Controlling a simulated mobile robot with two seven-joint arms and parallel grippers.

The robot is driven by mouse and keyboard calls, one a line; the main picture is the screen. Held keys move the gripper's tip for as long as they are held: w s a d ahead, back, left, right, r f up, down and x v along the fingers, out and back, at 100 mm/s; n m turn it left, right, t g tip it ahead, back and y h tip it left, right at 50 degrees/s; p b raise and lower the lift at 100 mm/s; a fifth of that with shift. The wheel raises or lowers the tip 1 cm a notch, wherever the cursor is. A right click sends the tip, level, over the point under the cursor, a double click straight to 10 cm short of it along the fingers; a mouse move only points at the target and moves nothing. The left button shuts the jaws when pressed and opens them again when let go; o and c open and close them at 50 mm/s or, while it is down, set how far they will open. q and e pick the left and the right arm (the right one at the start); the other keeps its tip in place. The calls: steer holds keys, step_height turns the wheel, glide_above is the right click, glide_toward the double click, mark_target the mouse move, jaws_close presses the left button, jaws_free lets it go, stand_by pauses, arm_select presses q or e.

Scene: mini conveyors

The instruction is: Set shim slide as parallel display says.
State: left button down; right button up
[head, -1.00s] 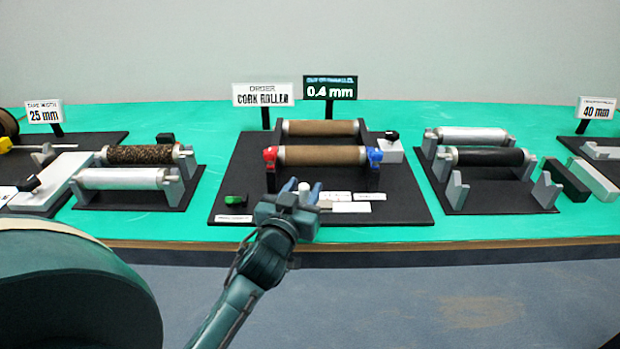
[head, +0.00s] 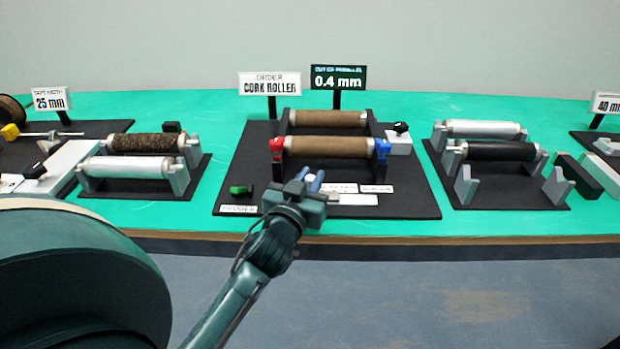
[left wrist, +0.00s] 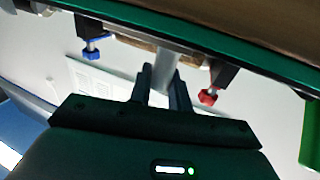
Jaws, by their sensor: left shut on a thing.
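The parallel display (head: 338,77) stands behind the middle station and reads "OUT OF PARALLEL" and "0.4 mm". In front of it, a brown cork roller (head: 328,146) sits between a red clamp (head: 277,148) and a blue clamp (head: 382,148) on a black board (head: 408,202). My left gripper (head: 309,180) is at the front of this board, below the roller. In the left wrist view its fingers (left wrist: 163,85) are shut on a grey post (left wrist: 167,66), apparently the shim slide's handle. A pale strip (head: 355,199) lies just right of the gripper; the slide's setting is not readable.
A second cork roller (head: 328,119) lies behind the first. A green switch (head: 239,190) and a black knob (head: 401,127) are on the board. Roller stations stand left (head: 126,168) and right (head: 496,151). Bare green table lies between the boards.

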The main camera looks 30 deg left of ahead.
mark_target(334, 196)
arm_select(q)
steer(key=w+d, duration=0.1)
steer(key=d, duration=0.2)
steer(key=w+d, duration=0.1)
steer(key=shift+w+d+b, duration=0.15)
steer(key=shift+w+b, duration=0.2)
steer(key=shift+b, duration=0.05)
steer(key=c, duration=1.4)
jaws_free()
steer(key=shift+o, duration=0.2)
steer(key=shift+s, duration=0.15)
